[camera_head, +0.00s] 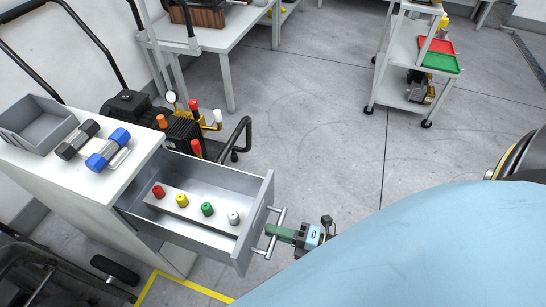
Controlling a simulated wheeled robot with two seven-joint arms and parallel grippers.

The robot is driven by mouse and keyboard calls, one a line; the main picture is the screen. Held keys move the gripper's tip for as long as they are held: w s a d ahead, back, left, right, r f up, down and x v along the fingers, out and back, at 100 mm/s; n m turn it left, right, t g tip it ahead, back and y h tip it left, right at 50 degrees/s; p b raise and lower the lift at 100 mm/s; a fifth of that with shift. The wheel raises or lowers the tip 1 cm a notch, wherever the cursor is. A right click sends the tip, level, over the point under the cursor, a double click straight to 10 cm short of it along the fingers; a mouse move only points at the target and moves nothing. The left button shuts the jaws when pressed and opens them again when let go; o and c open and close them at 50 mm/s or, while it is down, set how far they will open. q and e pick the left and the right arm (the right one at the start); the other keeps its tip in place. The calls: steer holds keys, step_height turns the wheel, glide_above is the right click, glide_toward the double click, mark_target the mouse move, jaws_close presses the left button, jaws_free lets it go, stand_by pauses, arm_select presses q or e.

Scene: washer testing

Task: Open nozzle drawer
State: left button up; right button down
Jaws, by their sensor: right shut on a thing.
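The nozzle drawer (262,210) is a grey metal drawer pulled well out of the white cabinet (108,178) at the left. Inside it, a strip holds a red nozzle (158,191), a yellow nozzle (182,200), a green nozzle (208,209) and a white nozzle (234,218). A bar handle (276,231) is on the drawer front. My right gripper (279,233) is shut on this handle, with its arm reaching in from the right. My left gripper is not in view.
A grey bin (36,122) and blue and black tools (108,148) lie on the cabinet top. A pressure washer (185,132) stands behind the drawer. A white trolley (402,92) with red and green trays is at the upper right. The floor between is clear.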

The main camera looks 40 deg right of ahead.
steer(key=shift+s+d, duration=0.1)
steer(key=shift+s, duration=0.05)
steer(key=c, duration=1.5)
jaws_free()
